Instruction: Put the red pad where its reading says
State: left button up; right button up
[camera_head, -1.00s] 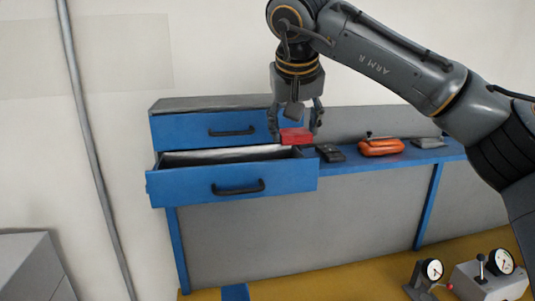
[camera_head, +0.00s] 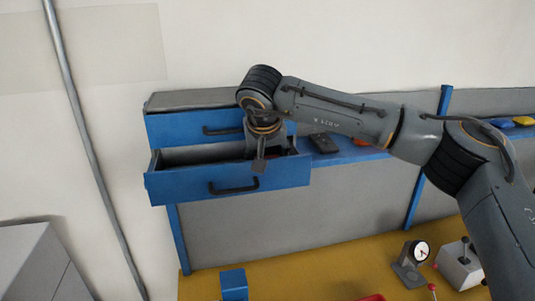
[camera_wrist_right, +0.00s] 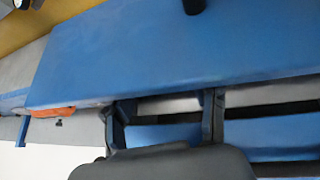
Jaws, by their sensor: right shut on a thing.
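My right gripper (camera_head: 262,158) reaches down into the open lower blue drawer (camera_head: 228,184), near its right end. It is shut on the red pad, which was plain to see between the fingers earlier; now the wrist and drawer wall hide nearly all of it. In the right wrist view the two dark fingers (camera_wrist_right: 165,118) stand apart beside the blue drawer front (camera_wrist_right: 170,50). The pad cannot be made out there, and no reading is legible. The upper blue drawer (camera_head: 180,127) is shut. My left gripper is out of view.
A dark device (camera_head: 324,143) and a partly hidden orange pouch (camera_head: 362,141) lie on the blue shelf, right of the drawers. A dial gauge (camera_head: 410,262), a lever box (camera_head: 461,268) and a blue block (camera_head: 234,284) stand on the yellow surface below.

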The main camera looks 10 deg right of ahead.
jog(key=shift+f, duration=0.1)
jog(key=o, duration=1.2)
jog(key=shift+a, duration=0.1)
jog(key=b+v, duration=0.5)
jog(key=v, duration=0.7)
